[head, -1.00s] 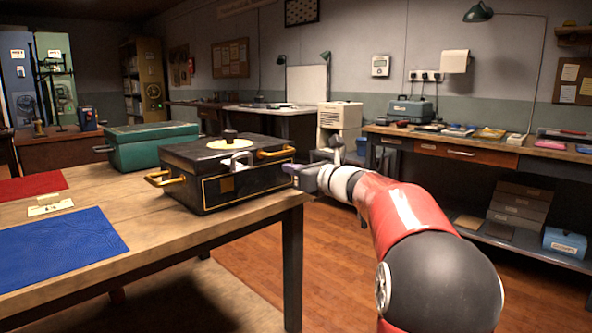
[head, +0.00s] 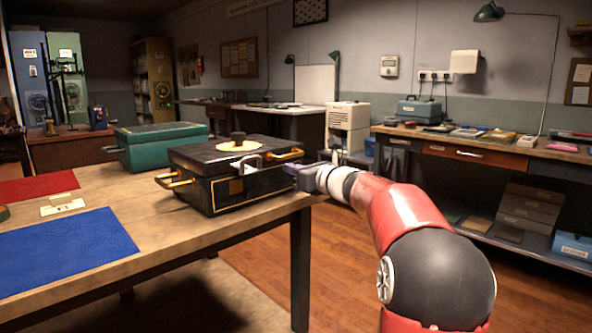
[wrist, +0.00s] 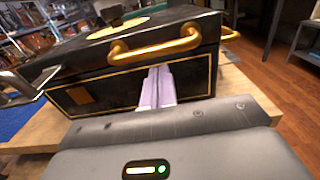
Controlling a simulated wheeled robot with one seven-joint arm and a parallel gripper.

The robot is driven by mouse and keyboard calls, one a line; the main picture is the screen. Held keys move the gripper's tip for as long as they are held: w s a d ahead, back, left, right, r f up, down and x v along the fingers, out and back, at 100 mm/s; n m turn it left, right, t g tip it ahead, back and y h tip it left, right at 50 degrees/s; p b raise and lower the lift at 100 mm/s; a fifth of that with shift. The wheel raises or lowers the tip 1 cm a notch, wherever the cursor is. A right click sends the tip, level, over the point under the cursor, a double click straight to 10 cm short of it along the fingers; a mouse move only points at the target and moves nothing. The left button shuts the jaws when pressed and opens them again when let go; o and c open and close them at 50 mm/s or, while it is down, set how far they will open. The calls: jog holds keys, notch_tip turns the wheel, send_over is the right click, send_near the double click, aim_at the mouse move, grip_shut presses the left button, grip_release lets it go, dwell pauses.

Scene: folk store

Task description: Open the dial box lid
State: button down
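The dial box (head: 232,190) is black with gold trim and stands near the right end of the wooden table. Its lid (head: 205,155) appears down and carries a dark knob on a cream dial (head: 237,147). Brass handles stick out at the sides, and a silver loop (head: 248,163) shows at the front. My gripper (head: 292,168) is at the box's right side. In the wrist view its two lilac fingers (wrist: 157,88) are together, with nothing seen between them. Their tips are just below the brass handle (wrist: 155,46), close to the box side; contact is unclear.
A green box (head: 165,148) stands behind the dial box on the left. A red mat (head: 35,188), a blue mat (head: 65,248) and a small cream card (head: 62,207) lie on the table (head: 165,245). A workbench (head: 480,153) runs along the right wall. Open floor lies between.

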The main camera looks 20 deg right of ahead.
jog(key=shift+w+a, duration=0.2)
jog(key=shift+w, duration=0.45)
jog(key=shift+s+d, duration=0.1)
jog(key=shift+s, duration=0.3)
jog(key=shift+r, duration=0.15)
jog(key=shift+r+p, duration=1.2)
jog(key=shift+p, duration=0.1)
jog(key=shift+w+r+p, duration=0.1)
jog(key=shift+r+p, duration=1.1)
jog(key=shift+r, duration=0.15)
